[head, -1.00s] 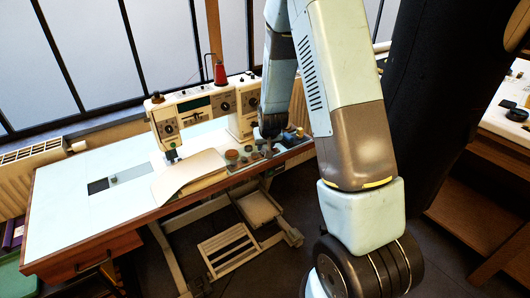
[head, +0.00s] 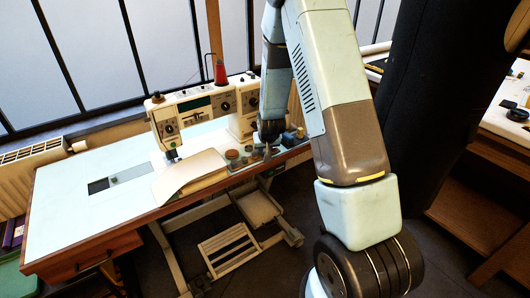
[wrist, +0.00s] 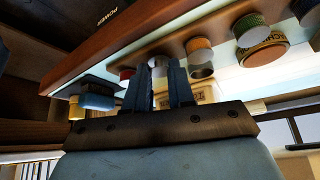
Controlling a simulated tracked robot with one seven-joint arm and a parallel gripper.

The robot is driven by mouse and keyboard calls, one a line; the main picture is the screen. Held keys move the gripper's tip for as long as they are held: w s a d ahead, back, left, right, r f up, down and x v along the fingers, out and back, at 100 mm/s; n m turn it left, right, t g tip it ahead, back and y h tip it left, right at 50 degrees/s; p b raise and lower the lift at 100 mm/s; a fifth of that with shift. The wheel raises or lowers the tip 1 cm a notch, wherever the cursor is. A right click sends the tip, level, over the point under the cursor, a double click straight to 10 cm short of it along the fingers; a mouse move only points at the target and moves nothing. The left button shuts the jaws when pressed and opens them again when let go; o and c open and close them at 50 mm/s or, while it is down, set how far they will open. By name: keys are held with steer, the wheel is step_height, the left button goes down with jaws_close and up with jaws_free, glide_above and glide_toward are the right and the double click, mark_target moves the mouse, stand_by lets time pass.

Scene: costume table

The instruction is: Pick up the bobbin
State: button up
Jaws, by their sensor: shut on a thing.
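My gripper (wrist: 160,82) is low over the right end of the sewing table in the head view (head: 269,141), among small sewing items. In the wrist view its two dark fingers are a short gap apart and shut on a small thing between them. I take this to be the bobbin (wrist: 159,86), but it is mostly hidden by the fingers and its shape is unclear. In the head view my gripper and wrist cover it. I cannot tell whether it still touches the table.
A cream sewing machine (head: 195,112) with a red thread cone (head: 220,72) stands just left of my gripper. Close by in the wrist view are an orange-topped jar (wrist: 199,46), a green-topped jar (wrist: 250,27), a round tin (wrist: 263,50) and a blue item (wrist: 97,101).

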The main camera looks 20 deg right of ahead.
mark_target(265, 151)
jaws_close()
steer(key=shift+r, duration=0.5)
step_height(265, 151, up, 2)
steer(key=shift+r, duration=0.15)
steer(key=s+a+r, duration=0.1)
steer(key=s+r, duration=0.8)
steer(key=s, duration=0.5)
steer(key=shift+r, duration=0.35)
steer(key=shift+a, duration=0.1)
